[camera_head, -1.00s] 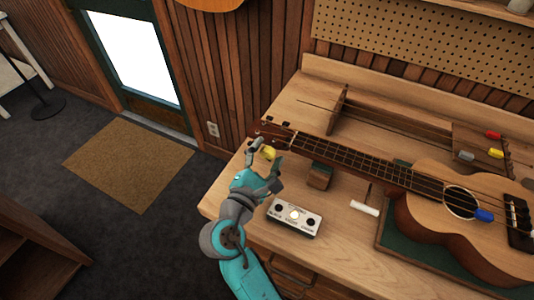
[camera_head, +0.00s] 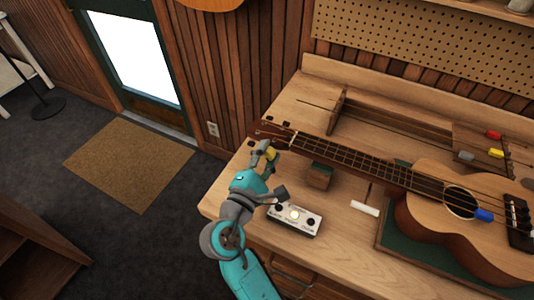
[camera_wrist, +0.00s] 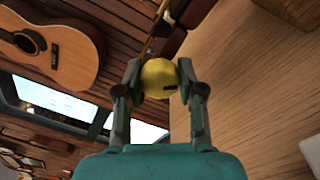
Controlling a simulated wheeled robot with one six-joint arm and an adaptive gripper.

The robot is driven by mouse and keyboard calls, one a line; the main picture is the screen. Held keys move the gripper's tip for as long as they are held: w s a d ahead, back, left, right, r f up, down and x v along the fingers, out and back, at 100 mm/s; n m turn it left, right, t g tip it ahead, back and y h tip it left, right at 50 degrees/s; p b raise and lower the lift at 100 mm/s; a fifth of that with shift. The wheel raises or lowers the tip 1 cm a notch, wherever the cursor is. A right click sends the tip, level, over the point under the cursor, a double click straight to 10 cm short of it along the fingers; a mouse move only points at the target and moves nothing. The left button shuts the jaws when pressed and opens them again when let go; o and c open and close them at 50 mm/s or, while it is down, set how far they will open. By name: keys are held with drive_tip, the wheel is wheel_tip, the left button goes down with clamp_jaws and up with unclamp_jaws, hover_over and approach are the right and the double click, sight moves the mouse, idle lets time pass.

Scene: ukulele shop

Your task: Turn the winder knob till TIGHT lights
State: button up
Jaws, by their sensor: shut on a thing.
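The yellow round winder knob (camera_wrist: 159,77) has a dark slot mark on its face. It sits at the ukulele's headstock end and also shows in the head view (camera_head: 271,154). My gripper (camera_wrist: 160,82) is shut on the knob, one finger on each side; it also shows in the head view (camera_head: 266,153). The ukulele (camera_head: 425,195) lies on the bench with its neck toward the knob. A white indicator box (camera_head: 295,220) stands in front of the neck. Its middle lamp glows pale; the right lamp is dark. Its lettering is too small to read.
A wooden neck block (camera_head: 319,176) and a white-handled tool (camera_head: 365,208) lie near the box on the wooden bench (camera_head: 345,235). Coloured-handled tools sit in a rack (camera_head: 470,135) at right. A guitar (camera_wrist: 55,45) hangs on the wall.

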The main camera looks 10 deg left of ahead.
drive_tip(key=o, duration=1.2)
drive_tip(key=shift+c, duration=0.2)
drive_tip(key=v, duration=1.2)
drive_tip(key=shift+d, duration=0.1)
